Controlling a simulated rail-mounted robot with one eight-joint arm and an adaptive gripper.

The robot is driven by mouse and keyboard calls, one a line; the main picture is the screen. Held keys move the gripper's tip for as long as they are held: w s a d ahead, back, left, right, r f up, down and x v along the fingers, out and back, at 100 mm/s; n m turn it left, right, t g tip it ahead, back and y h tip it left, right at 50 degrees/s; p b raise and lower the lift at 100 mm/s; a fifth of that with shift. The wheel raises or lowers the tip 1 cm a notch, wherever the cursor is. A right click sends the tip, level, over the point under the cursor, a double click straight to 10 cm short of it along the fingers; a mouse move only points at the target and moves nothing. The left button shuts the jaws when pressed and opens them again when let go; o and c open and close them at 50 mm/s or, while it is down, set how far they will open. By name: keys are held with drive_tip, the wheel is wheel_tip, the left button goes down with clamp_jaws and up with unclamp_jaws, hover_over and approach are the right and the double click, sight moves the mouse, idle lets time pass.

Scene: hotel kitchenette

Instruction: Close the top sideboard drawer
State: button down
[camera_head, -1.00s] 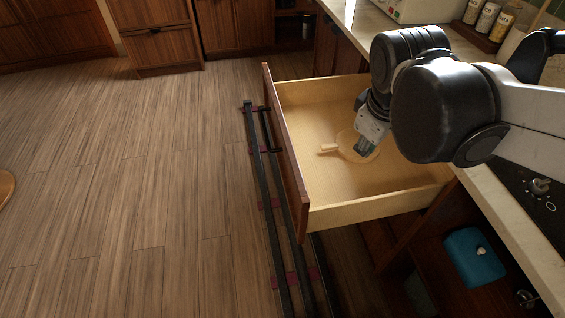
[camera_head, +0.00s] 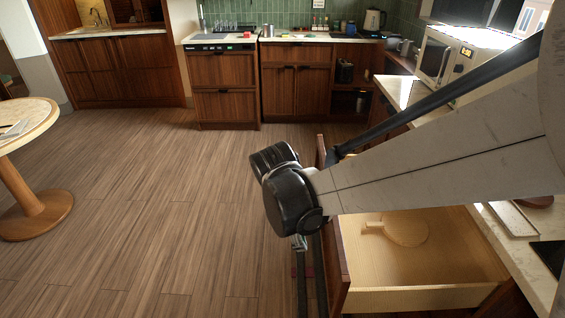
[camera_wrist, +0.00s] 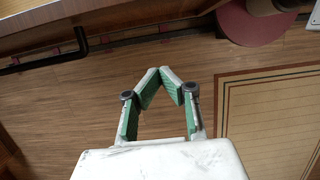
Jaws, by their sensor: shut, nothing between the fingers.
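The top sideboard drawer is pulled open; its pale interior (camera_head: 440,262) and dark wood front (camera_head: 335,245) show in the head view. A round wooden board with a handle (camera_head: 402,229) lies inside it. My arm crosses above the drawer and hides part of it. My gripper (camera_head: 299,244) hangs low on the outer side of the drawer front, mostly hidden by its wrist. In the wrist view my gripper (camera_wrist: 164,72) is shut and empty, its green-padded fingertips together. A wooden edge with a black handle (camera_wrist: 80,42) at upper left appears to be the drawer front, apart from the fingers.
Black rails (camera_head: 311,285) run along the floor beside the drawer. The counter (camera_head: 535,250) is at the right, with a microwave (camera_head: 455,62) farther back. A round table (camera_head: 30,125) stands at far left. The wood floor (camera_head: 150,200) between is clear. A rug (camera_wrist: 270,120) shows in the wrist view.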

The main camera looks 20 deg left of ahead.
drive_tip(key=w+d+f+b, duration=0.2)
drive_tip(key=d+f+b, duration=0.3)
drive_tip(key=f, duration=0.4)
drive_tip(key=shift+d+f, duration=0.2)
drive_tip(key=shift+d, duration=0.35)
